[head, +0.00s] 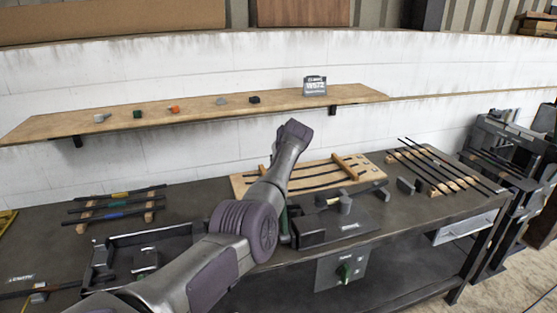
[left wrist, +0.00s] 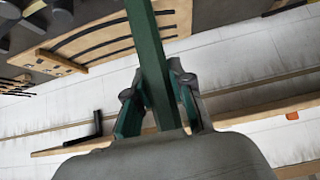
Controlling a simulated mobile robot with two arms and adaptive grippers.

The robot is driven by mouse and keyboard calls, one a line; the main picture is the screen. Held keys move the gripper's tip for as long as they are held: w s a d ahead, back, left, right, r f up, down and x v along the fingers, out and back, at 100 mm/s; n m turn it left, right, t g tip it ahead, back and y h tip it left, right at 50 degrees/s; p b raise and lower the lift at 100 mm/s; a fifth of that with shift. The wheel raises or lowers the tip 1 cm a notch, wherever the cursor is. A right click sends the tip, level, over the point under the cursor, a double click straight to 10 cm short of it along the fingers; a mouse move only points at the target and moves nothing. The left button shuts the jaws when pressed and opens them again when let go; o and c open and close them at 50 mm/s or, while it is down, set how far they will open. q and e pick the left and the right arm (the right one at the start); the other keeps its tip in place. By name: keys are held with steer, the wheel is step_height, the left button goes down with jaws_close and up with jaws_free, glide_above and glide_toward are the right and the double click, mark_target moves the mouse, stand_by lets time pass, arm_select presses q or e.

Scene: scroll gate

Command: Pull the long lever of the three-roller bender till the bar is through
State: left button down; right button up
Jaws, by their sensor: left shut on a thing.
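The lever is a long green bar (left wrist: 149,45) that runs down the middle of the left wrist view. My left gripper (left wrist: 157,96) is shut around it, one finger on each side. In the head view my own arm hides that gripper and most of the lever; a narrow green piece (head: 284,226) shows beside the arm. The bender (head: 312,232) appears to be the dark block and plate with short round posts on the bench, right of my arm. Its left side is hidden, and I cannot tell how far a bar is through it. My right gripper is not in view.
A wooden board (head: 243,184) with curved bars lies behind the bender. Racks of bars stand at left (head: 84,207) and right (head: 454,186). A wall shelf (head: 200,107) with small parts runs above the bench (head: 400,218). A box with a green knob (head: 345,270) hangs below.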

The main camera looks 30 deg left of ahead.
arm_select(q)
steer(key=c, duration=1.2)
jaws_free()
steer(key=shift+c, duration=0.2)
steer(key=shift+o, duration=1.2)
steer(key=shift+w+a+f, duration=0.1)
steer(key=shift+a, duration=0.05)
steer(key=v, duration=1.2)
